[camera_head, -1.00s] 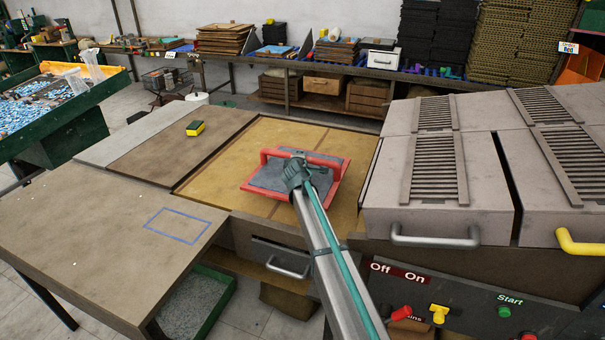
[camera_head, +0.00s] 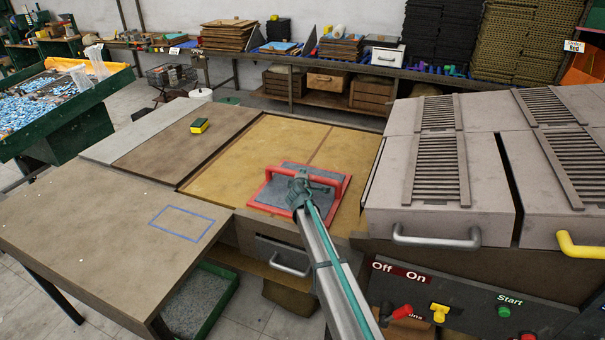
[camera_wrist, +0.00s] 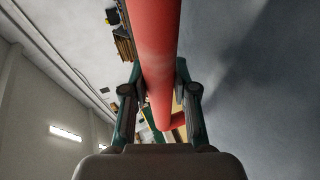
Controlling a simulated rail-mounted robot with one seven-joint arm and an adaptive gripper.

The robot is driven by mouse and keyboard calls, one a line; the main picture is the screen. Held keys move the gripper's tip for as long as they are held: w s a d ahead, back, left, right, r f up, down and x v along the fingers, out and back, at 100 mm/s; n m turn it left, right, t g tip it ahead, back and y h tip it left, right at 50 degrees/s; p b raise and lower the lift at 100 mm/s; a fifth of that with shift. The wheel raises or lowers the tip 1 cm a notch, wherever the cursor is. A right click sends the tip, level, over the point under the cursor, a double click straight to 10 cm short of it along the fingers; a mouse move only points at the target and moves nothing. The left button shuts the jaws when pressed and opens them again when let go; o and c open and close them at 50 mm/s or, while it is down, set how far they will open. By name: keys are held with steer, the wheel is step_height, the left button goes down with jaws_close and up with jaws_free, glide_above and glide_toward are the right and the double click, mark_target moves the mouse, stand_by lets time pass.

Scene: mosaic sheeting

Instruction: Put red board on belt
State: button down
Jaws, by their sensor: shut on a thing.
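The red board (camera_head: 268,195) has a red rim and handle bar and a grey middle. In the head view it is over the near part of the tan belt (camera_head: 240,150); whether it touches the belt is not clear. My gripper (camera_head: 300,182) is at the board's top, shut on its red handle. In the wrist view the red handle (camera_wrist: 155,60) runs between the two fingers of my gripper (camera_wrist: 158,115). My arm hides the board's near right part.
A grey machine with slatted lids (camera_head: 435,170) stands right of the belt. A yellow sponge (camera_head: 199,126) lies on the brown surface at left. A blue rectangle outline (camera_head: 182,223) marks the bare near-left table. A button panel (camera_head: 470,305) is at the lower right.

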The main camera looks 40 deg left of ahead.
steer(key=c, duration=0.9)
jaws_free()
steer(key=b+v, duration=0.3)
steer(key=v, duration=0.9)
steer(key=shift+d+r, duration=0.1)
